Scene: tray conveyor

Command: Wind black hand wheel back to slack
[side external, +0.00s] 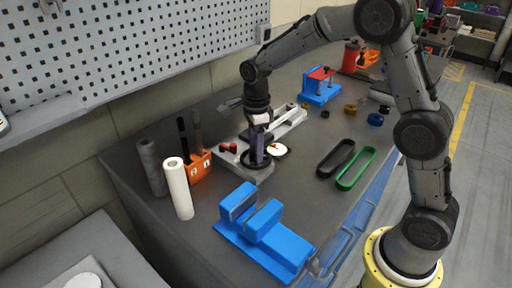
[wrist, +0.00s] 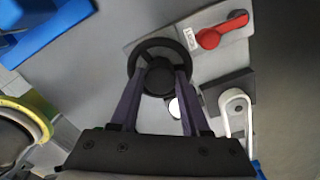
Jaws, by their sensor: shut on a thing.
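The black hand wheel (wrist: 136,57) lies flat on a light grey fixture plate (wrist: 140,43) in the wrist view. It also shows in the side view (side external: 243,161), partly hidden by the fingers. My gripper (wrist: 160,77) points down at the wheel, with its two fingers on either side of the round black hub (wrist: 158,78). In the side view my gripper (side external: 257,160) stands over the wheel, shut on it. A red lever (wrist: 222,31) sits on the same plate beside the wheel, next to a small white label. A white dial (side external: 278,150) lies next to the wheel.
A blue vise-like block (side external: 265,238) stands in front of the fixture. An orange holder (side external: 199,167) and two rolls, one white (side external: 178,188), stand to the left. Black (side external: 335,158) and green (side external: 356,168) belts lie to the right. A pegboard wall is behind.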

